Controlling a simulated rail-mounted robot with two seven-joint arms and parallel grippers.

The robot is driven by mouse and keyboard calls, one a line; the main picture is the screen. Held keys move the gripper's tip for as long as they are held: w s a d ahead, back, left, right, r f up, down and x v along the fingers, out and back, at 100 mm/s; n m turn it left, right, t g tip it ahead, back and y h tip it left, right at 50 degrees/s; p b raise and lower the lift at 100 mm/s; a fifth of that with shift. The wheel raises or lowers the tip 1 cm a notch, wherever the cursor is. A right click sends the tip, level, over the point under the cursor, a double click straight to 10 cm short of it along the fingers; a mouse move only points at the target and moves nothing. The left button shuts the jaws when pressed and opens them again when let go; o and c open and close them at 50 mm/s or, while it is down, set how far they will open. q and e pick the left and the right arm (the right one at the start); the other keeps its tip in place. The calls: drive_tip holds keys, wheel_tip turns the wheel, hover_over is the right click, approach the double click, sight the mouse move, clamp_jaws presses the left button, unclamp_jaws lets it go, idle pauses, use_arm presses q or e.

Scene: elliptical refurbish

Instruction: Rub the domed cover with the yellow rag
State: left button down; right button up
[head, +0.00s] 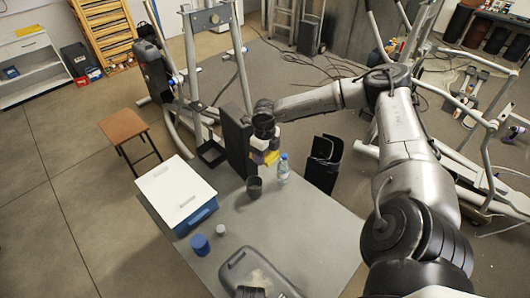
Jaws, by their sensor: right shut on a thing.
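The yellow rag (271,158) is at my right gripper (265,143), which is shut on it. The gripper points down and holds the rag near the table's far edge, beside a dark upright panel. The rag shows only as a small yellow patch under the fingers. A grey rounded cover (236,267), which looks like the domed cover, lies on the table at the near edge of the picture. It has a paler, beige patch on top, and its near part is cut off. The rag and cover are well apart.
The grey table (310,232) is clear on its right. On it are a white-lidded blue box (175,192), a blue cylinder (200,245), a small white cup (220,230), a black cup (254,187) and a water bottle (283,170). The dark panel (236,145) stands near the gripper.

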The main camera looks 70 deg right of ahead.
use_arm(q)
wheel_tip(320, 180, down, 4)
drive_tip(key=b, duration=0.3)
drive_tip(key=shift+r, duration=0.2)
use_arm(e)
wheel_tip(320, 180, down, 4)
use_arm(q)
drive_tip(key=shift+f+b, duration=2.1)
drive_tip(key=shift+f, duration=0.9)
use_arm(e)
drive_tip(key=shift+f, duration=1.9)
use_arm(q)
drive_tip(key=shift+r, duration=0.1)
use_arm(e)
drive_tip(key=shift+r, duration=0.1)
wheel_tip(320, 180, up, 6)
drive_tip(key=p, duration=0.6)
drive_tip(key=shift+r, duration=0.15)
use_arm(q)
wheel_tip(320, 180, up, 6)
drive_tip(key=shift+f, duration=0.1)
wheel_tip(320, 180, up, 12)
drive_tip(key=shift+p, duration=0.45)
use_arm(e)
drive_tip(key=shift+r, duration=0.2)
